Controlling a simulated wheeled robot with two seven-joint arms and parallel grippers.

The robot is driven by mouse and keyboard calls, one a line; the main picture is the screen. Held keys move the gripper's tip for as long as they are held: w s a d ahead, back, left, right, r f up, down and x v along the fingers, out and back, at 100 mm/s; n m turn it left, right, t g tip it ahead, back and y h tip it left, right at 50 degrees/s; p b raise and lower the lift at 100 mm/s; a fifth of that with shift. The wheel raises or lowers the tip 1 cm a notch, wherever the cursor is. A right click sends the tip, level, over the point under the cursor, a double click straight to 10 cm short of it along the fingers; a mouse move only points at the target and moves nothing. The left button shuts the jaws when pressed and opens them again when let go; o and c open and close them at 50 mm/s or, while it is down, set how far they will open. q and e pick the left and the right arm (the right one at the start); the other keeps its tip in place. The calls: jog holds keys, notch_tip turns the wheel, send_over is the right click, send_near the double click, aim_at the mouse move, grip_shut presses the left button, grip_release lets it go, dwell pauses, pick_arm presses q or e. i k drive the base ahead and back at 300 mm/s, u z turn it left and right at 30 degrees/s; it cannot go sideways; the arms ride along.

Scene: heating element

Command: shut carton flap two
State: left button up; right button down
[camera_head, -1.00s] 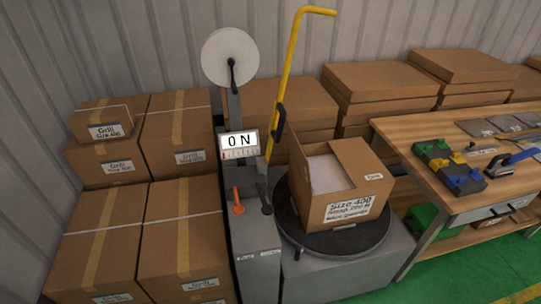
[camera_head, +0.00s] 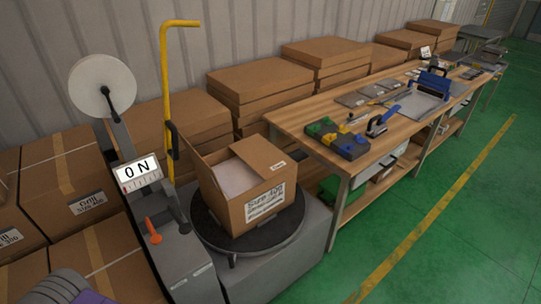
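An open carton (camera_head: 251,184) labelled "Size 400" sits on a dark round turntable (camera_head: 246,240) beside the grey strapping machine. One flap (camera_head: 262,155) lies folded inward over the right part of the opening. The left wall or flap (camera_head: 207,171) stands up, and white content (camera_head: 233,177) shows inside. I cannot tell which flap is flap two.
The grey machine (camera_head: 178,252) has a "0 N" display (camera_head: 138,171), a white reel (camera_head: 101,86), an orange lever (camera_head: 152,231) and a tall yellow bar (camera_head: 168,90). A wooden workbench (camera_head: 284,119) with tools stands right. Closed cartons (camera_head: 87,198) are stacked left. Green floor (camera_head: 452,225) is clear at front right.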

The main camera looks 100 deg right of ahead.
aim_at(206, 170)
jog(key=z, duration=2.15)
